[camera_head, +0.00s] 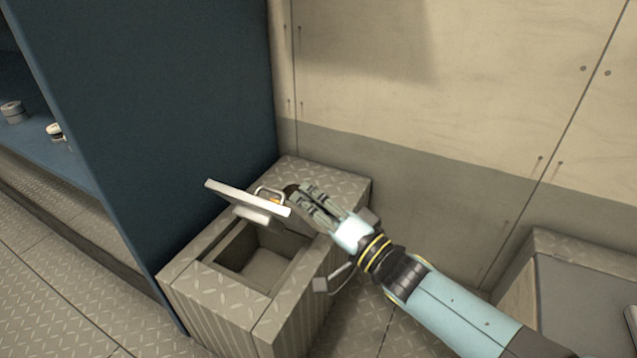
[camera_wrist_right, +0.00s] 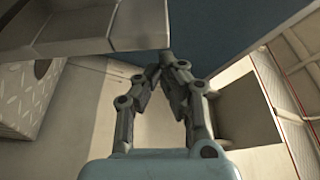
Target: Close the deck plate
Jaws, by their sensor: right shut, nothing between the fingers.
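The deck plate (camera_head: 247,198) is a pale flat lid, tilted up over the square opening (camera_head: 258,262) in the top of a tread-patterned box (camera_head: 207,283). It stands partly open, with a metal handle loop (camera_head: 270,193) behind it. My right gripper (camera_head: 297,190) is shut and empty, with its fingertips close to the plate's right end on the far side. I cannot tell whether they touch it. In the right wrist view the fingertips (camera_wrist_right: 158,68) meet, and a grey slab, likely the plate (camera_wrist_right: 85,28), is at upper left. My left gripper is not in view.
A tall blue panel (camera_head: 160,120) stands along the box's left side, and a pale wall (camera_head: 440,80) is behind. Another box (camera_head: 590,290) is at the right. Small round items (camera_head: 13,111) sit on a shelf at far left.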

